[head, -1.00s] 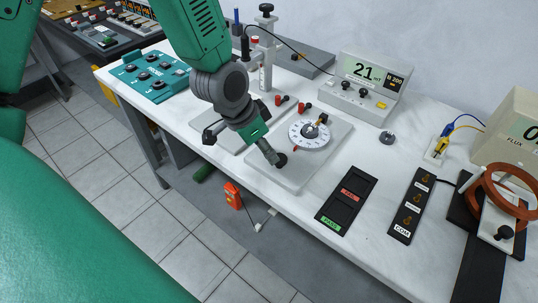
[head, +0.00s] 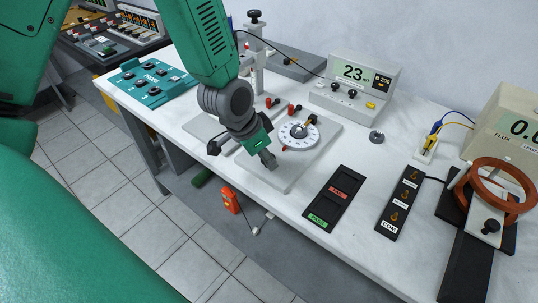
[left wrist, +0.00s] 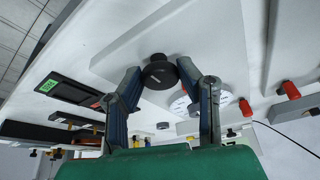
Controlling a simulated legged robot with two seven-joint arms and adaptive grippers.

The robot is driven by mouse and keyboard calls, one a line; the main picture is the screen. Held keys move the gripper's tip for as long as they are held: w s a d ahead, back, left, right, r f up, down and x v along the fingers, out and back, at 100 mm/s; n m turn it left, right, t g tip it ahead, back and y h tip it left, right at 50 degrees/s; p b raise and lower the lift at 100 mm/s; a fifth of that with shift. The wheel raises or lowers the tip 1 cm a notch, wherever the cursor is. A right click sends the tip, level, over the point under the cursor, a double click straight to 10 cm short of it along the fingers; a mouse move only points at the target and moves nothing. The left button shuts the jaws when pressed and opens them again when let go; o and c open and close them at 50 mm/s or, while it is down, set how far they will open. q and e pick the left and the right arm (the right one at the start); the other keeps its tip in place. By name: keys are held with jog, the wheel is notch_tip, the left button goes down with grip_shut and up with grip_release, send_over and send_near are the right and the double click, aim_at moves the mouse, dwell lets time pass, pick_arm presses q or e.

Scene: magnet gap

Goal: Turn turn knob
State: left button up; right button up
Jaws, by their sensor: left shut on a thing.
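The dark round knob (left wrist: 160,73) stands on the pale plate (left wrist: 205,38) in the left wrist view. My left gripper (left wrist: 160,78) has one finger on each side of it and is shut on it. In the head view the left gripper (head: 268,160) points down at the near part of the plate (head: 288,178) and mostly hides the knob. A white graduated dial (head: 299,135) is on the same plate, just beyond the gripper. The meter (head: 354,86) behind reads about 23. My right gripper is not in view.
A black tray with red and green labels (head: 335,197) lies right of the plate, near the table's front edge. A teal panel (head: 150,82) lies at the left.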

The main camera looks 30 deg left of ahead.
pick_arm(q)
jog(key=shift+w+d+r, duration=0.2)
jog(key=shift+w+d, duration=0.05)
jog(key=shift+d, duration=0.05)
jog(key=shift+a, duration=0.5)
jog(key=shift+d+r+n+p, duration=0.1)
jog(key=shift+d+n+p, duration=0.05)
jog(key=shift+n+p, duration=0.6)
jog(key=shift+w+d+n+t+y+p, duration=0.1)
jog(key=shift+d+n+t+y+p, duration=0.2)
jog(key=shift+n+y+p, duration=0.5)
jog(key=shift+a+n, duration=0.1)
jog(key=shift+n, duration=0.45)
jog(key=shift+a, duration=0.15)
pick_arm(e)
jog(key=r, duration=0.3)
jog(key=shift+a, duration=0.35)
pick_arm(q)
jog(key=o, duration=1.1)
jog(key=shift+o, duration=0.2)
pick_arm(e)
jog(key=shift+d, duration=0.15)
